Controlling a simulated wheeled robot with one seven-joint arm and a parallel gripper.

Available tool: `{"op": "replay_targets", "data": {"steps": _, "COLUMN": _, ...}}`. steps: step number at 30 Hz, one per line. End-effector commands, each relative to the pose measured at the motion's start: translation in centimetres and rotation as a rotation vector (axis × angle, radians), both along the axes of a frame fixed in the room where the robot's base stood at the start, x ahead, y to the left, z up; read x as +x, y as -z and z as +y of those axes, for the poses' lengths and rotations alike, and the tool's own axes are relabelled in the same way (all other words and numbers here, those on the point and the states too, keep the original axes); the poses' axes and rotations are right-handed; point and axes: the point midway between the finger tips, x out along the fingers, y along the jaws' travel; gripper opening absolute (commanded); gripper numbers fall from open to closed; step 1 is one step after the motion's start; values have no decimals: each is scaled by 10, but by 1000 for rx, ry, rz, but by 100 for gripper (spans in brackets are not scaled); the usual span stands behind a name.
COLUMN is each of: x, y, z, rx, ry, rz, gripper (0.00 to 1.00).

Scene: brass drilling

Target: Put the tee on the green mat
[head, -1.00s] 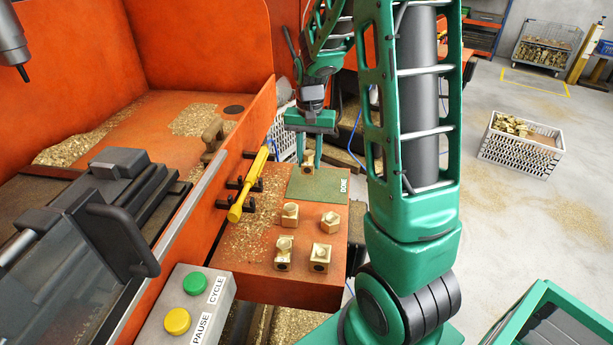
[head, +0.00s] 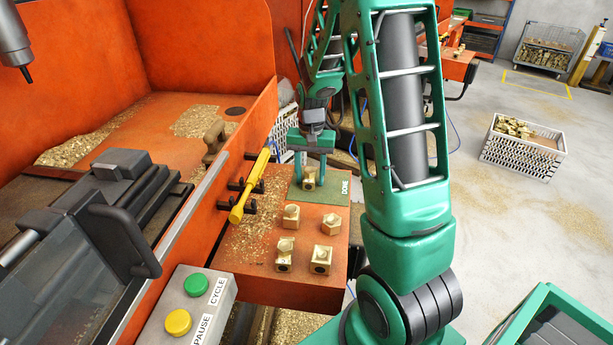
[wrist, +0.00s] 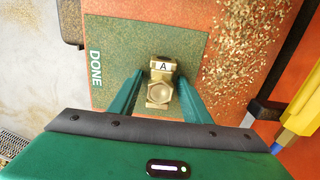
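The brass tee (head: 309,179) is on the green mat (head: 335,194), toward its far left part. In the wrist view the tee (wrist: 161,84) shows a letter A on one face and a hexagonal part nearer my gripper. The mat (wrist: 117,60) is marked DONE. My gripper (head: 310,167) is over the mat, its fingers pointing down on both sides of the tee. The tee's contact with the mat is not clearly visible.
Several other brass fittings (head: 291,216) stand on the orange shelf (head: 246,258) in front of the mat. A yellow-handled tool (head: 240,207) hangs on the orange wall left of it. Brass chips (head: 262,215) lie on the shelf. A button box (head: 198,300) is nearer.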

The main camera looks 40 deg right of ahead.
Motion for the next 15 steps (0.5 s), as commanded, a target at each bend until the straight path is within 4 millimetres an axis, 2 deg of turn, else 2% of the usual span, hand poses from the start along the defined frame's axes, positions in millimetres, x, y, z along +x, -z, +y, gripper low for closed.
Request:
{"op": "replay_targets", "data": {"steps": 10, "x": 0, "y": -2, "z": 1, "rx": -1, "ry": -1, "rz": -1, "gripper": 47}}
{"op": "replay_targets", "data": {"steps": 15, "x": 1, "y": -20, "z": 1, "rx": -1, "ry": -2, "rz": -4, "gripper": 47}}
